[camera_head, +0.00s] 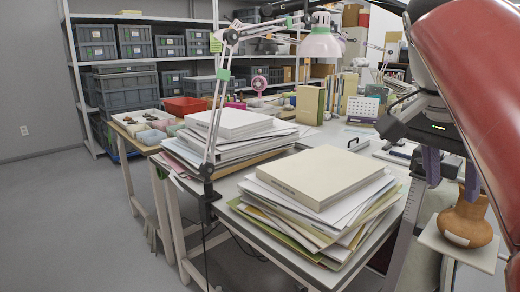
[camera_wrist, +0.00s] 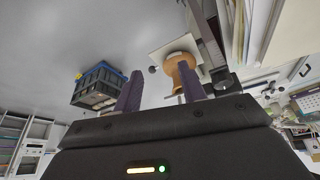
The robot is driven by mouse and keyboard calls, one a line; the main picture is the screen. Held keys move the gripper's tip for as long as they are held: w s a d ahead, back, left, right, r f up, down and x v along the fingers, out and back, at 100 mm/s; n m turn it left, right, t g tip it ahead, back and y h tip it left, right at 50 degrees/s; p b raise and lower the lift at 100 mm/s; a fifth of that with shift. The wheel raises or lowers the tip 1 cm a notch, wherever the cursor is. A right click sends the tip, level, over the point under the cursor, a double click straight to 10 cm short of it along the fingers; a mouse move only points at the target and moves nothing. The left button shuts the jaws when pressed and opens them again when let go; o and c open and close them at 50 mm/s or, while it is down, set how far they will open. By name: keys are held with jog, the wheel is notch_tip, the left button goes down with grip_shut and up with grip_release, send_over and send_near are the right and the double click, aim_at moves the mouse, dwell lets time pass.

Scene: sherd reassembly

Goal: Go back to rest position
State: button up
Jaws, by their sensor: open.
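My gripper (camera_head: 452,190) hangs at the right of the head view, its two purple fingers pointing down and spread apart, with nothing visible between them. A brown-orange pot (camera_head: 466,224) with a pale patch stands on a white board (camera_head: 474,254) just below the fingers. In the wrist view my gripper (camera_wrist: 161,72) shows both fingers apart, with the pot (camera_wrist: 176,66) beyond and partly behind the right-hand finger, on the white board (camera_wrist: 160,54). The pot looks apart from the fingers, though the exact gap is hard to tell. My red arm link hides part of the right side.
A table with a stack of papers and a box file (camera_head: 318,177) stands left of my gripper. A clamped desk lamp (camera_head: 321,45) rises over it. A dark crate (camera_wrist: 98,88) shows in the wrist view. Shelves with grey bins (camera_head: 97,50) line the back; left floor is clear.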

jog(key=s+a+f+n+t+y, duration=0.1)
jog(key=a+f+n, duration=0.3)
jog(key=f, duration=0.5)
jog(key=s+a+f+n+t+y, duration=0.1)
jog(key=a+f+n, duration=0.3)
jog(key=f, duration=0.5)
jog(key=s+a+f+n+t+y, duration=0.1)
jog(key=a+f+n+t+y, duration=0.1)
jog(key=a+f+n, duration=0.3)
notch_tip(320, 180, down, 4)
jog(key=shift+f+n, duration=0.15)
jog(key=shift+n, duration=0.35)
